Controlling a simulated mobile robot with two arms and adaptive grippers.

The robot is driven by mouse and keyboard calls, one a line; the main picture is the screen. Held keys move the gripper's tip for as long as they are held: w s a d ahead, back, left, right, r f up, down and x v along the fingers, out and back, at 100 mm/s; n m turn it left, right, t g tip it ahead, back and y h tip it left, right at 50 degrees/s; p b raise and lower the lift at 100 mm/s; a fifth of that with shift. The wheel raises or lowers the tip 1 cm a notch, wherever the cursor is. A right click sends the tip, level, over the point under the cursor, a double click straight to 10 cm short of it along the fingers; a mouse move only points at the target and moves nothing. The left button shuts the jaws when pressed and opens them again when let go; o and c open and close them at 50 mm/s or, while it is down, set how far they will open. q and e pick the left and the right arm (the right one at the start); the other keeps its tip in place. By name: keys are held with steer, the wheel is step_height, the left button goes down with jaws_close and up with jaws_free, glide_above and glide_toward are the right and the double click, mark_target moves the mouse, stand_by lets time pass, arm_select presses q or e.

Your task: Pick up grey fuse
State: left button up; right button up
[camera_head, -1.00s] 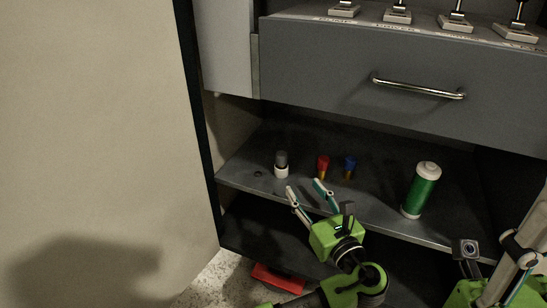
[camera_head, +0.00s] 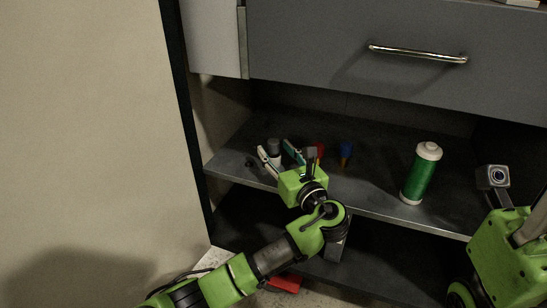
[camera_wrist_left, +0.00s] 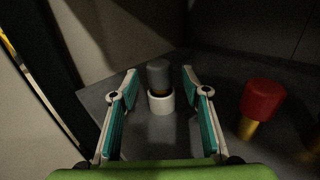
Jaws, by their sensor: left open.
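The grey fuse (camera_wrist_left: 158,74) stands upright in a white ring-like base (camera_wrist_left: 160,102) on the shelf. In the head view the grey fuse (camera_head: 274,146) is at the left part of the shelf, partly hidden by my gripper. My left gripper (camera_head: 277,151) is open, its fingers pointing at the fuse. In the left wrist view the gripper (camera_wrist_left: 160,80) has one finger on each side of the fuse, with gaps on both sides. The fuse is not held. My right arm shows at the right edge; its fingertips are not clearly visible.
A red fuse (camera_wrist_left: 262,100) with a brass end stands right of the grey one. A blue fuse (camera_head: 346,152) stands farther right, then a green and white cylinder (camera_head: 422,174). A drawer with a metal handle (camera_head: 418,54) is above the shelf (camera_head: 300,201). A red object (camera_head: 285,283) lies below.

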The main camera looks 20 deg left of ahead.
arm_select(q)
steer(key=shift+b+x, duration=0.4)
steer(key=shift+x, duration=0.75)
steer(key=c, duration=1.2)
